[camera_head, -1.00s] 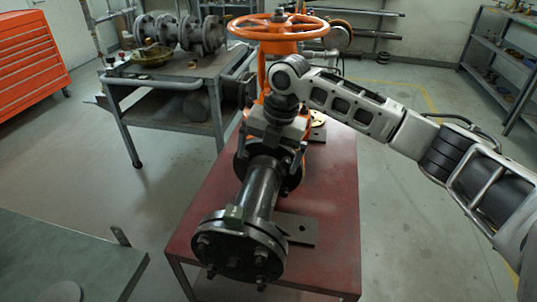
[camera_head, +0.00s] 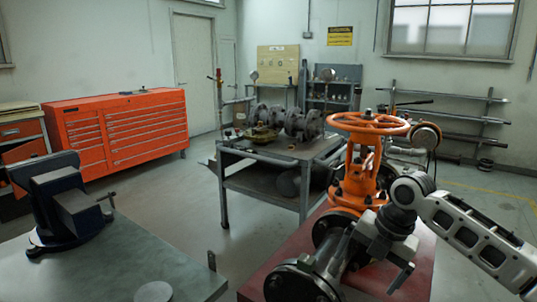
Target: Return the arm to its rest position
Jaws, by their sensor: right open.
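The orange gate valve (camera_head: 357,185) stands on the red table (camera_head: 418,270) at the lower right, with its orange handwheel (camera_head: 369,123) on top and a dark flanged pipe (camera_head: 328,255) running toward me. My right arm comes in from the right edge. My right gripper (camera_head: 385,262) points down beside the valve's near pipe, on its right side in the picture. It is open, and I see nothing between its fingers. Whether it touches the pipe I cannot tell. My left gripper does not show.
A grey workbench (camera_head: 130,265) with a dark vise (camera_head: 68,205) is at the lower left. A metal cart (camera_head: 265,185) with flanged pipe parts stands behind the valve. A red tool cabinet (camera_head: 125,130) stands at the back left. Open floor lies between bench and cart.

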